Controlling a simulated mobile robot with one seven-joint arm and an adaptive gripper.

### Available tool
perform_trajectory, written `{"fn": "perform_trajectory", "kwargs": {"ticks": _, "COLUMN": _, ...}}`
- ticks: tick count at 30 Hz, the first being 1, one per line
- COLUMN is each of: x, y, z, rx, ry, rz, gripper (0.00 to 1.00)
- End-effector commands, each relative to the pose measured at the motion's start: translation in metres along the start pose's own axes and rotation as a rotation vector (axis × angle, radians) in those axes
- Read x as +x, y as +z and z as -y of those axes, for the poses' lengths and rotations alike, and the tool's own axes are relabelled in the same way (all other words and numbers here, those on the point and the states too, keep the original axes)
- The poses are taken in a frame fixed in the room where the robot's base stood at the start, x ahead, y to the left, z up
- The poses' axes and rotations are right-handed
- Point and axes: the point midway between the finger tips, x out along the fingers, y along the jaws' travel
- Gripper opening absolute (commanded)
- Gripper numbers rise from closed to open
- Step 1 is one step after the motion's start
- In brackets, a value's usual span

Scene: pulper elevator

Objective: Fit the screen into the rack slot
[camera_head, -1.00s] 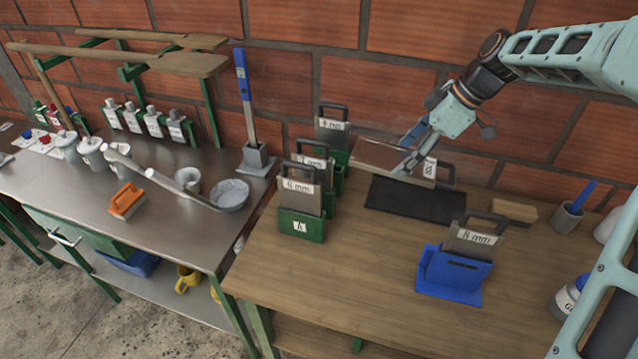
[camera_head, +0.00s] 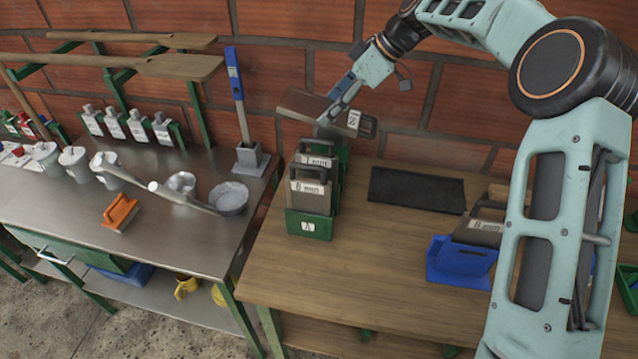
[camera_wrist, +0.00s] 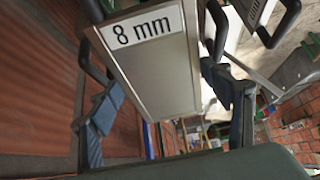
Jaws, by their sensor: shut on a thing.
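My gripper (camera_head: 337,106) is shut on a screen (camera_head: 305,106), a flat brownish-grey plate with a dark handle and a white label. It is held tilted above the back of the green rack, near the brick wall. In the wrist view, an "8 mm" plate (camera_wrist: 158,70) shows between the fingers. The green rack (camera_head: 309,224), marked "A", stands on the wooden table. It holds a front screen (camera_head: 309,190) and another behind it (camera_head: 317,158). The held screen and my gripper cover the rack's back part, so I cannot tell whether the held screen touches anything there.
A blue holder (camera_head: 459,263) with a screen (camera_head: 480,232) stands at the right, partly behind my arm. A black mat (camera_head: 416,190) lies bare on the table. The steel bench (camera_head: 150,235) at the left carries a bowl (camera_head: 229,197) and an upright blue-handled tool (camera_head: 240,105).

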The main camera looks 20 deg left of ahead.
Motion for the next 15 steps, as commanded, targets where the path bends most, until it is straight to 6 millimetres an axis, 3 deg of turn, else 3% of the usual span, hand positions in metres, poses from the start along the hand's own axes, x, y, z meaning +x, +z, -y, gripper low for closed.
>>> {"fn": "perform_trajectory", "kwargs": {"ticks": 5, "x": 0.007, "y": -0.004, "z": -0.002, "rx": -0.001, "ry": -0.003, "rz": -0.008, "gripper": 0.35}}
{"fn": "perform_trajectory", "kwargs": {"ticks": 15, "x": 0.050, "y": 0.026, "z": -0.002, "rx": -0.001, "ry": -0.003, "rz": -0.010, "gripper": 0.35}}
